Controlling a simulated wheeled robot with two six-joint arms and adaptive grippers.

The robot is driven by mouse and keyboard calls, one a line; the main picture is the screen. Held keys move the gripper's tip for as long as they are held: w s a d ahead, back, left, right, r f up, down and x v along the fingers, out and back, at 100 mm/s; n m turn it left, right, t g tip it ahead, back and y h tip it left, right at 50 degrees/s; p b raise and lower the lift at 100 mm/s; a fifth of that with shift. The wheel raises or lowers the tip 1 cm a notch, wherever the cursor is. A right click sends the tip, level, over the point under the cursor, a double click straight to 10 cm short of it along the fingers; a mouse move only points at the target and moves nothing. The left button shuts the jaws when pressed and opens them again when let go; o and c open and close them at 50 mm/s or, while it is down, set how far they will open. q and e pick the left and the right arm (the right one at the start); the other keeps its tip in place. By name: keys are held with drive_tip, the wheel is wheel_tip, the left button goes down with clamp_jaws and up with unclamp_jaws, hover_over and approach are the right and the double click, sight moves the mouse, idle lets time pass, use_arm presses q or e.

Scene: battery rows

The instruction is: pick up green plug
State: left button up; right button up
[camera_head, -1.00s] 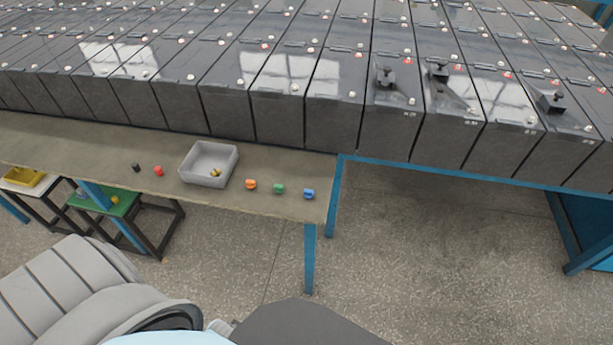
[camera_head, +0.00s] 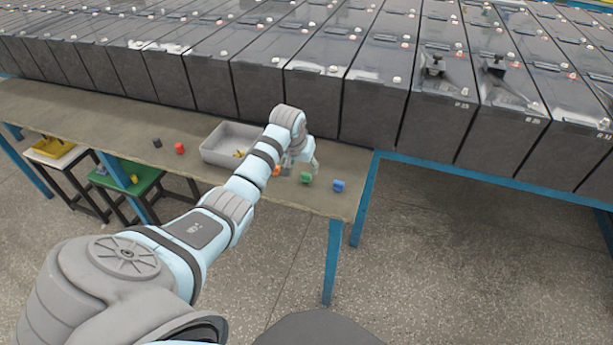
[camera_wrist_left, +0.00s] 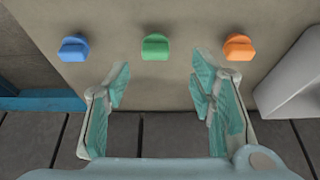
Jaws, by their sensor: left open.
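The green plug (camera_head: 305,178) stands on the table between the blue plug (camera_head: 339,185) and the orange plug (camera_head: 277,170), which my left gripper partly hides in the head view. In the left wrist view the green plug (camera_wrist_left: 155,47) is near the top centre, with the blue plug (camera_wrist_left: 73,48) to its left and the orange plug (camera_wrist_left: 239,47) to its right. My left gripper (camera_wrist_left: 160,82) is open and empty. Its fingers point toward the green plug and sit apart from it. In the head view the gripper (camera_head: 301,168) is just above the plugs. My right gripper is not in view.
A grey tray (camera_head: 212,158) holding a yellow plug stands left of the gripper. A red plug (camera_head: 180,148) and a black plug (camera_head: 157,142) are farther left on the table (camera_head: 100,117). Large battery blocks (camera_head: 370,108) rise behind the table.

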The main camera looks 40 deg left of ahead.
sight(306, 174)
use_arm(q)
drive_tip(key=b+x, duration=0.1)
drive_tip(key=x, duration=0.3)
drive_tip(key=shift+d+f+b, duration=0.15)
drive_tip(key=shift+d+b, duration=0.15)
drive_tip(key=shift+b, duration=0.05)
drive_tip(key=c, duration=0.9)
wheel_tip(306, 174, up, 20)
drive_tip(key=p, duration=0.5)
